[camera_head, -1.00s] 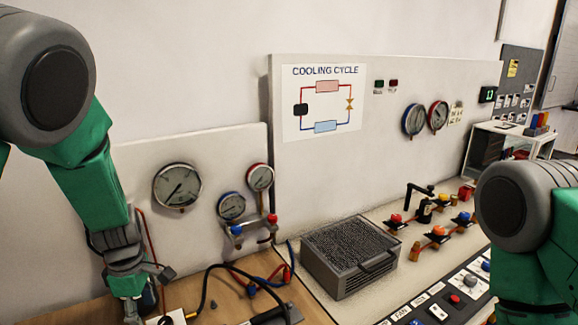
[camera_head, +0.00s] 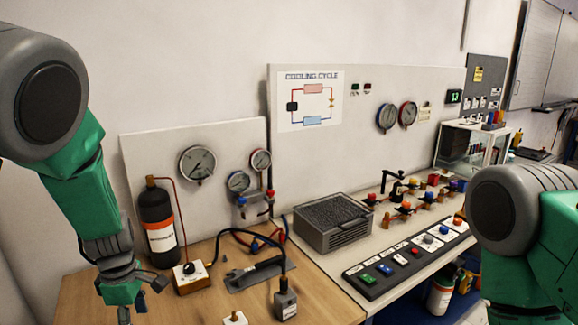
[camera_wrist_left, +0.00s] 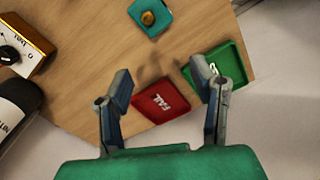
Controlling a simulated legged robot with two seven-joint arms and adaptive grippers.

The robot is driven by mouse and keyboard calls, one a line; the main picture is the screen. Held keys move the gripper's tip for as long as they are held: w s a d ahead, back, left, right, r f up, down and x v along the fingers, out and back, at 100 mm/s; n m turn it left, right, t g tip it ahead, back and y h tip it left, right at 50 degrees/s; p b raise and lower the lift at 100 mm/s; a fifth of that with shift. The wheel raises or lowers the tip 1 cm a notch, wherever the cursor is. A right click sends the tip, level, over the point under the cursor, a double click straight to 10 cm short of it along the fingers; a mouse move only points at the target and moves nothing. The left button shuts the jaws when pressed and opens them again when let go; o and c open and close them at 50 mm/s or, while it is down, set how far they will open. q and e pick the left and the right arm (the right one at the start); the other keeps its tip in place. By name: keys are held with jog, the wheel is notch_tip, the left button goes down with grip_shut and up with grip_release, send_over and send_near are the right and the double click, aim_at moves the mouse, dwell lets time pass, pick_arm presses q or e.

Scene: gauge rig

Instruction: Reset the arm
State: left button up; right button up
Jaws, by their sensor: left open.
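My left arm hangs down at the left of the head view, with its gripper (camera_head: 124,300) over the left edge of the wooden table, partly cut off by the frame's bottom. In the left wrist view the gripper (camera_wrist_left: 165,95) is open, its two fingers apart with nothing between them but table and a red tray marked FAIL (camera_wrist_left: 161,101). A green tray (camera_wrist_left: 218,66) lies beyond the right finger, partly covered by it. My right arm shows only as a grey joint and green link at the right edge; its gripper is out of view.
A black bottle (camera_head: 157,222) and a box with a black knob (camera_head: 190,277) stand just right of my left gripper. Gauges (camera_head: 197,163) are mounted on the back panel. A ribbed grey box (camera_head: 335,222) and a button strip (camera_head: 405,262) sit on the right bench.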

pick_arm(q)
jog(key=s+a+f+m, duration=0.1)
jog(key=s+f+m, duration=0.1)
jog(key=s+f, duration=0.2)
jog(key=s+f+m+y, duration=0.1)
jog(key=s+f+m, duration=0.2)
jog(key=s, duration=0.2)
jog(key=s+a+f+m+y, duration=0.1)
jog(key=s+f+m, duration=0.2)
jog(key=s+f, duration=0.1)
jog(key=shift+s+a+f, duration=0.3)
jog(key=shift+s+a, duration=0.05)
jog(key=s+d+f+m+h+b, duration=0.1)
jog(key=s+d+f+m, duration=0.15)
jog(key=s+m, duration=0.5)
jog(key=s+d+f+m+h, duration=0.15)
jog(key=s+d+m, duration=0.3)
jog(key=s, duration=0.55)
notch_tip(320, 180, down, 15)
jog(key=b, duration=1.4)
jog(key=shift+w+a+t, duration=0.3)
jog(key=shift+a+t, duration=0.05)
jog(key=shift+t, duration=0.05)
